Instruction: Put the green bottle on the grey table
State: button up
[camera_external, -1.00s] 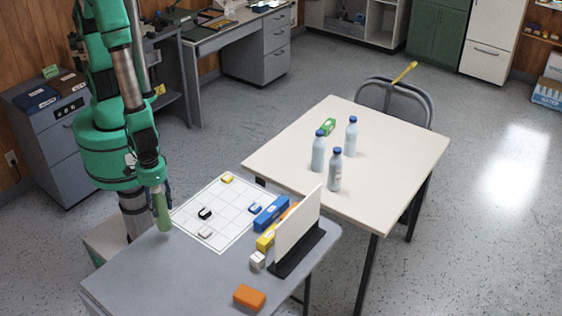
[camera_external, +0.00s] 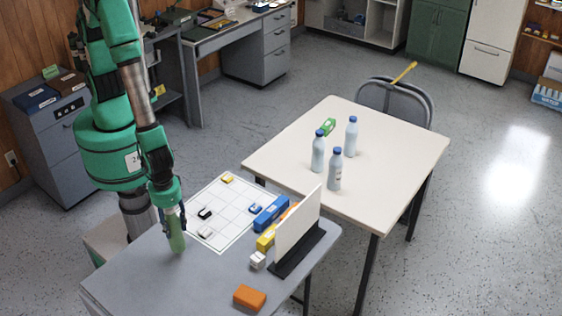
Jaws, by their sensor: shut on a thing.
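The green bottle (camera_external: 177,236) is upright in my gripper (camera_external: 173,214), which is shut on its upper part. The bottle is over the left part of the grey table (camera_external: 140,278), beside the white grid sheet. Its base looks at or very near the table top; I cannot tell whether it touches. The fingers hide the bottle's top.
The white grid sheet (camera_external: 232,222) carries several small blocks. An upright white panel (camera_external: 298,232) on a black base stands at the right, with blue and yellow blocks beside it. An orange block (camera_external: 249,297) lies near the front. A cream table (camera_external: 392,160) holds several bottles.

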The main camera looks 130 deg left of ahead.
aim_at(175, 232)
jog(key=shift+f, duration=1.75)
jog(key=o, duration=1)
jog(key=shift+f, duration=0.1)
notch_tip(175, 232, up, 12)
jog(key=shift+r+p, duration=0.1)
jog(key=shift+p, duration=0.3)
jog(key=shift+r, duration=0.15)
